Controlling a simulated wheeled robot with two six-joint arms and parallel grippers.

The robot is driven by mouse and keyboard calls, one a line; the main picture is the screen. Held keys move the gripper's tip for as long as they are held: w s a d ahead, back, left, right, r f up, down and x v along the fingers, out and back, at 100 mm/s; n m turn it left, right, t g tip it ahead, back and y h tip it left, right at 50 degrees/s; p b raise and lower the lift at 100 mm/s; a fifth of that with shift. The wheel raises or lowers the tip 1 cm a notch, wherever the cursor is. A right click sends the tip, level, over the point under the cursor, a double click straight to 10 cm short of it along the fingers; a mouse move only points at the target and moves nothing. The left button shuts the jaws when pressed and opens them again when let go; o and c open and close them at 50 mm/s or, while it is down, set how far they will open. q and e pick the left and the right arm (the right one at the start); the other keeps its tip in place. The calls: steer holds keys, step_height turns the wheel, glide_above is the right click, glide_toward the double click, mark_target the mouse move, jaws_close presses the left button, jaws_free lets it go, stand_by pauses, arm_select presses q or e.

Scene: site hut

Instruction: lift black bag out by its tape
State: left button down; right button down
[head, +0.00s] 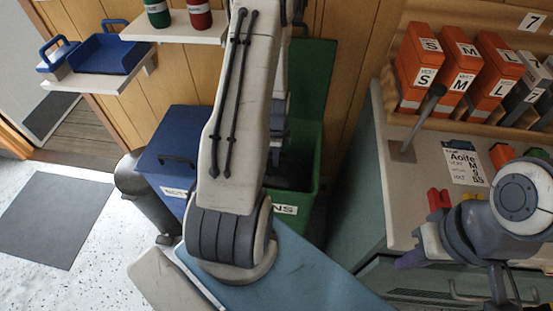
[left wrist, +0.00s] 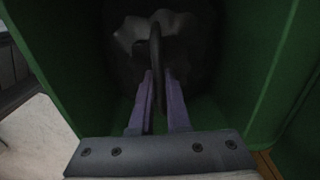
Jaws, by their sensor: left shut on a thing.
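The black bag (left wrist: 195,60) sits deep inside the green bin (left wrist: 50,60), dark and in shadow, with a pale crumpled patch at its top. A thin dark loop of tape (left wrist: 155,50) rises from the bag. My left gripper (left wrist: 160,82) is shut on this tape, its purple fingers on either side, inside the bin. In the head view the green bin (head: 312,70) stands behind my left arm, which hides most of its opening and the left fingers. My right gripper (head: 418,252) is at the right by the counter; its jaw opening is not clear.
A blue lidded bin (head: 165,135) stands left of the green one. Shelves above hold a blue tray (head: 108,55) and a green (head: 157,12) and a red can (head: 199,14). The counter (head: 375,170) at right carries orange boxes (head: 420,65) and a notice (head: 462,162).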

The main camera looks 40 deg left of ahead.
arm_select(q)
steer(key=shift+r+p, duration=2.45)
steer(key=shift+r, duration=0.65)
step_height(320, 180, up, 9)
steer(key=p, duration=0.7)
steer(key=shift+p, duration=0.35)
step_height(320, 180, up, 9)
steer(key=p, duration=0.7)
steer(key=shift+p, duration=0.3)
step_height(320, 180, up, 9)
steer(key=p, duration=0.7)
